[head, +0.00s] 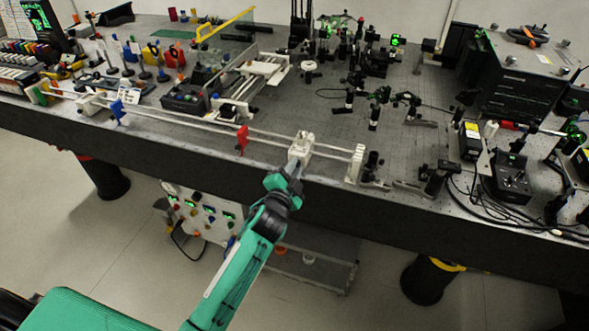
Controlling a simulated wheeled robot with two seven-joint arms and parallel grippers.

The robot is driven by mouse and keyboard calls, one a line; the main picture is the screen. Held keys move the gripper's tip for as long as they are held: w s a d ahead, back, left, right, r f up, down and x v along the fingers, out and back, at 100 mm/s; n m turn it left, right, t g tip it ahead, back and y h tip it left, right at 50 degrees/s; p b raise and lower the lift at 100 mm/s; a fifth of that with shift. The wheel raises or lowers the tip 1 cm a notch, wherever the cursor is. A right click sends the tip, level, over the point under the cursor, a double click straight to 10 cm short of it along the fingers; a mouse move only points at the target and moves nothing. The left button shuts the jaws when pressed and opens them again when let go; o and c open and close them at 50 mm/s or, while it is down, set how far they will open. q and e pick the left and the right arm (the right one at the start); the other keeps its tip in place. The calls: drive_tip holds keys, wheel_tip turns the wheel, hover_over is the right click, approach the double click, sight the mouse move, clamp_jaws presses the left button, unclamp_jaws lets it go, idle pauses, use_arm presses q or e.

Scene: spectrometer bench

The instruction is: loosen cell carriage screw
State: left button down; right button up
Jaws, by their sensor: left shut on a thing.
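A pale cell carriage (301,146) sits on the long double-rod rail (190,119) along the front edge of the optical table. My left gripper (293,169) reaches up from below and is at the near side of the carriage. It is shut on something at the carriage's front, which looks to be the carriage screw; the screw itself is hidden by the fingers. My right gripper is not in the picture.
A red holder (242,139) and a blue holder (117,112) stand on the rail to the left. A white end block (356,164) closes the rail at right. Optics posts crowd the table behind. A black box (512,176) and cables lie at right.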

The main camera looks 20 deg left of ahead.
use_arm(q)
drive_tip(key=c, duration=1.4)
unclamp_jaws()
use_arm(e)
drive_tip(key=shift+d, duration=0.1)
